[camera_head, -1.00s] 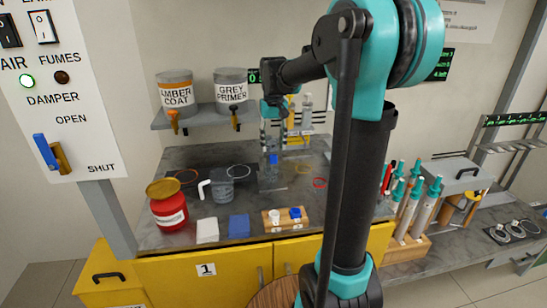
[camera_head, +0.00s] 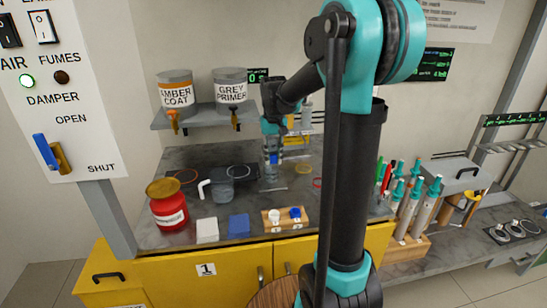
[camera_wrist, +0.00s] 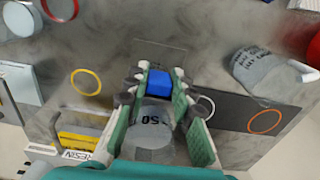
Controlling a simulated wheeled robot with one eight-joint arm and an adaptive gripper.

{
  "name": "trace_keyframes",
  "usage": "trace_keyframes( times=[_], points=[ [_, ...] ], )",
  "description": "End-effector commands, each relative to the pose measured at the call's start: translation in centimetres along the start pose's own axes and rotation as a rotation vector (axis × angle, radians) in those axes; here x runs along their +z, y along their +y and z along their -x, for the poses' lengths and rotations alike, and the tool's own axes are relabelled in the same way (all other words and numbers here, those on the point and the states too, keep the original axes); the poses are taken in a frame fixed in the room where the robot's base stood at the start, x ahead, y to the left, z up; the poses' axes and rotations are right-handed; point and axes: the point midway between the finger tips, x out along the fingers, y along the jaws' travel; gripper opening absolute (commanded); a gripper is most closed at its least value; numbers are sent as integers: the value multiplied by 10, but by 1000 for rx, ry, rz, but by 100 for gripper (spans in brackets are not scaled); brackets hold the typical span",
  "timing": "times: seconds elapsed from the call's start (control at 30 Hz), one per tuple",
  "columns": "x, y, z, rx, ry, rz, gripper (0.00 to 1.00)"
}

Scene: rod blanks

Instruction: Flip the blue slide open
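A small blue block (camera_wrist: 158,83) shows between my fingertips in the wrist view. It also shows in the head view (camera_head: 273,158), on a clear upright stand on the bench. My gripper (camera_wrist: 160,76) is open, with one green-padded finger on each side of the blue block; I cannot tell whether either touches it. A grey round part marked 50 (camera_wrist: 150,128) lies between the fingers, nearer the palm. In the head view my gripper (camera_head: 272,148) points down over the stand. A blue handle (camera_head: 45,150) on a brass mount is on the damper panel at the left.
A grey jug (camera_head: 222,187), a red pot (camera_head: 168,208) and a wooden block with white and blue caps (camera_head: 285,218) stand on the bench. A shelf with two paint cans (camera_head: 231,92) is behind. A yellow resin container (camera_wrist: 80,143) is close beside my gripper.

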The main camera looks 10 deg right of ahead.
Motion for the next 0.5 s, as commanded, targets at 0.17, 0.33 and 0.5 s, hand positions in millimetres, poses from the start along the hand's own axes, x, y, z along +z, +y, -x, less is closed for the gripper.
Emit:
trace_keyframes(
  times=[0.17,0.33,0.5],
  points=[
    [0,0,0,0,0,0,0],
    [0,0,0,0,0,0,0],
    [6,0,0,0,0,0,0]
  ],
)
